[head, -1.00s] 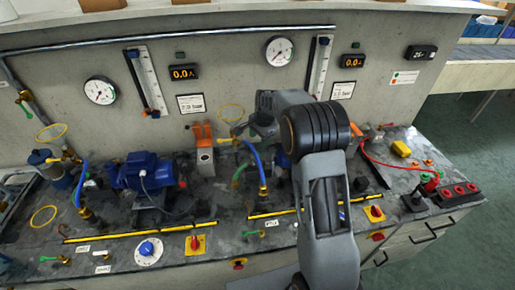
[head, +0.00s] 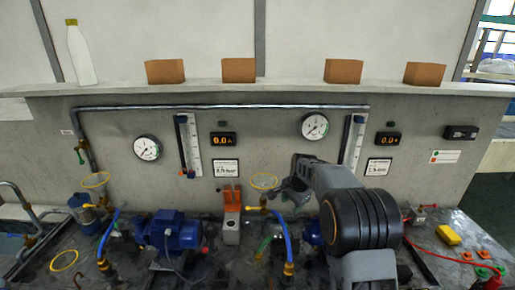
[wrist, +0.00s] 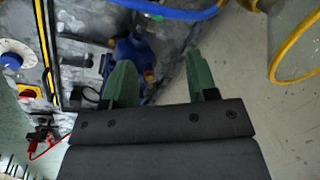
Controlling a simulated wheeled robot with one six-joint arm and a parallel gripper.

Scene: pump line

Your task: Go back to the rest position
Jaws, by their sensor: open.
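My grey arm reaches from the lower right over the pump bench in the head view. My gripper (head: 280,200) is at its far end, near the bench's back panel. In the wrist view my gripper (wrist: 158,62) shows two green fingers spread apart with nothing between them. A blue pump (wrist: 132,55) and a blue hose (wrist: 170,11) appear beyond the fingers. I cannot tell whether the fingers touch anything.
The bench carries a blue motor (head: 170,232), an orange-topped block (head: 232,225), a blue hose (head: 281,235) and a yellow ring (head: 265,181). A pipe (head: 230,106) crosses the back panel. A bottle (head: 81,55) and several brown boxes (head: 165,71) stand on the shelf above.

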